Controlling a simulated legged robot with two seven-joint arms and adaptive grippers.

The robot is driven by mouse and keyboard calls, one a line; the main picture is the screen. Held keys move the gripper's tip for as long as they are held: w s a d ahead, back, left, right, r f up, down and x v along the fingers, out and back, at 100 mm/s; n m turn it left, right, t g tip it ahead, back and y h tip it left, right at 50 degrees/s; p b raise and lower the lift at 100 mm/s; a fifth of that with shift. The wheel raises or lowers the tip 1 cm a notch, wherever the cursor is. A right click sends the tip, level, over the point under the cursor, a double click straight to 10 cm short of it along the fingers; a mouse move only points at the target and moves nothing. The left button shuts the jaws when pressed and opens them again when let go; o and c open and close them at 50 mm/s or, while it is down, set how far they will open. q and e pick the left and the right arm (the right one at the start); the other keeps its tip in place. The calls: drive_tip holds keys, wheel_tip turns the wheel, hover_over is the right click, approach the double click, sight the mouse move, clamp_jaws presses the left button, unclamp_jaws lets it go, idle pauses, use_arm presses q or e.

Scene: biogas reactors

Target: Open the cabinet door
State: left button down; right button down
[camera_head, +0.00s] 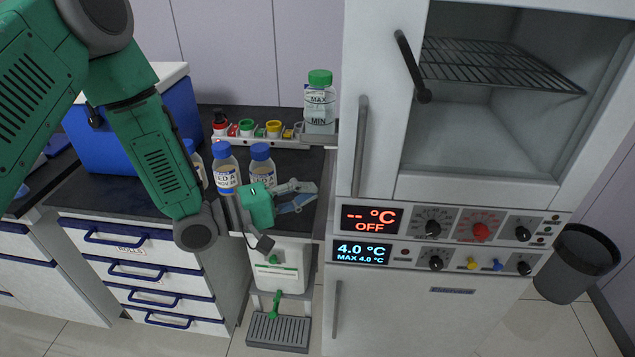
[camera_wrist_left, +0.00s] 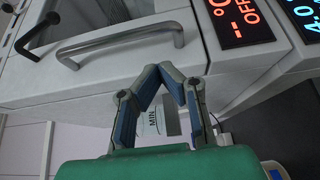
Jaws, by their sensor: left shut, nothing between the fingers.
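The tall white cabinet (camera_head: 375,90) stands at right centre in the head view. Its upper door has a glass window, a grey vertical bar handle (camera_head: 360,145) on its left side and a dark lever (camera_head: 412,68); the door looks closed. A lower door with a slim handle (camera_head: 336,308) is below the control panel. My left gripper (camera_head: 312,188) is left of the cabinet, shut and empty, apart from the handles. In the left wrist view its fingertips (camera_wrist_left: 172,70) meet just below the bar handle (camera_wrist_left: 120,45) in the picture. My right gripper is not in view.
A control panel (camera_head: 450,240) with displays and knobs separates the doors. Bottles with blue caps (camera_head: 226,168) and a green-capped bottle (camera_head: 320,103) stand on the dark counter. A blue box (camera_head: 105,135) and drawers (camera_head: 145,265) are left; a black bin (camera_head: 575,265) is right.

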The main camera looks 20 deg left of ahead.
sight(364, 175)
use_arm(q)
drive_tip(key=x, duration=0.6)
drive_tip(key=shift+d+p, duration=0.35)
drive_tip(key=shift+w+d+f, duration=0.1)
drive_tip(key=shift+w+d, duration=0.05)
drive_tip(key=shift+w, duration=0.3)
drive_tip(key=shift+w+d+f, duration=0.1)
drive_tip(key=shift+w, duration=0.4)
